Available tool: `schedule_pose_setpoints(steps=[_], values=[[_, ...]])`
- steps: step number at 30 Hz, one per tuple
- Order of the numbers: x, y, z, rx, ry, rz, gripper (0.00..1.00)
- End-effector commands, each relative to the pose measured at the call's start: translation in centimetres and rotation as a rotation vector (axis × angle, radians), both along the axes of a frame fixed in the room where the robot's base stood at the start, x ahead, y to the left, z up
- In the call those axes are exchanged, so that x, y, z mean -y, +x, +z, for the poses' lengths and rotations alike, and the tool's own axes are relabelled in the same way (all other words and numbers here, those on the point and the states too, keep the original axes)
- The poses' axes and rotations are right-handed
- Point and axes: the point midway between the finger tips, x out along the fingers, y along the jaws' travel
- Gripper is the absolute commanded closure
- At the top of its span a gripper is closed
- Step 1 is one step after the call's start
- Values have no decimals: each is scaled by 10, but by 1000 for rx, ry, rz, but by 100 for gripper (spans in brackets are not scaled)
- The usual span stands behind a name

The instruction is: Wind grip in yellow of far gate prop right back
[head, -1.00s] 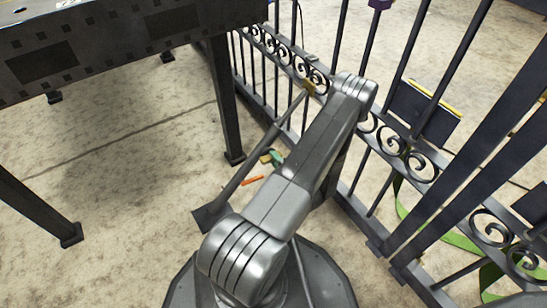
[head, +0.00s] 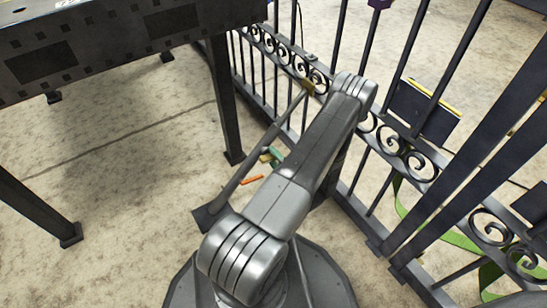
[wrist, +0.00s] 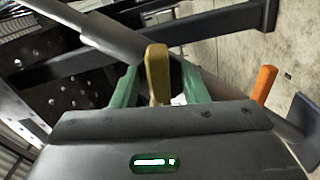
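The far gate prop (head: 247,165) is a slanted grey rod from the gate down to a floor plate; it crosses the wrist view (wrist: 95,28). Its yellow grip (wrist: 157,72) stands upright in the wrist view and shows small beside the rod in the head view (head: 265,158). An orange grip (wrist: 265,84) is nearer the floor plate, also in the head view (head: 252,180). My gripper (wrist: 158,88) has green fingers, one on each side of the yellow grip, with gaps visible. It is open. The grip's lower end is hidden behind my gripper body.
The dark gate (head: 405,155) with scrollwork runs along the right. A dark table (head: 130,35) with legs stands at upper left. A green strap (head: 455,238) lies on the floor beyond the gate. Bare floor (head: 130,200) lies to the left.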

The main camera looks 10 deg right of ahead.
Motion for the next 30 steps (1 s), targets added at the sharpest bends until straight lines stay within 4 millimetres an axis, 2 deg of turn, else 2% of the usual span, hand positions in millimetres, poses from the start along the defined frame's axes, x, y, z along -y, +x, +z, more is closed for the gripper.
schedule_pose_setpoints(steps=[5,8,21,30], values=[[2,-5,1,-1,1,-1,60],[6,-15,2,-2,1,-3,60],[35,-91,2,0,1,-6,60],[46,-124,1,0,0,-3,60]])
